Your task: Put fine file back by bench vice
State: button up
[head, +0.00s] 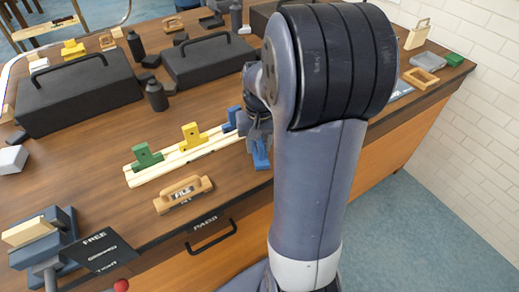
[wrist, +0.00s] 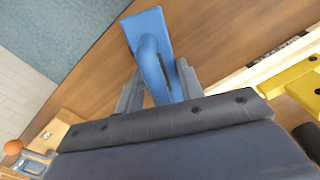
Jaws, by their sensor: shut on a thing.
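A blue handled tool, which I take for the fine file, shows as a flat plate with a loop handle in the wrist view (wrist: 152,55) and partly in the head view (head: 261,155). My gripper (wrist: 158,95) is shut on its handle, at the right end of a pale wooden rack (head: 135,178). I cannot tell whether the tool touches the bench. My arm hides part of it. The blue bench vice (head: 62,228) stands at the bench's front left, with a pale wooden block (head: 30,231) at its jaws. A dark FREE/GRIPPED/TIGHT plate (head: 100,250) is beside it.
The rack bears green (head: 147,157), yellow (head: 191,136) and blue (head: 230,119) pieces. A wooden handled block (head: 183,194) lies in front of it. Black cases (head: 78,95) (head: 205,60) stand behind. Bare bench lies between the vice and the rack.

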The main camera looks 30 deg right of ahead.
jog(key=shift+f, duration=1.4)
jog(key=shift+f, duration=0.2)
jog(key=o, duration=1)
jog(key=shift+r, duration=0.1)
jog(key=shift+o, duration=0.2)
notch_tip(320, 180, up, 12)
jog(key=shift+r, duration=0.15)
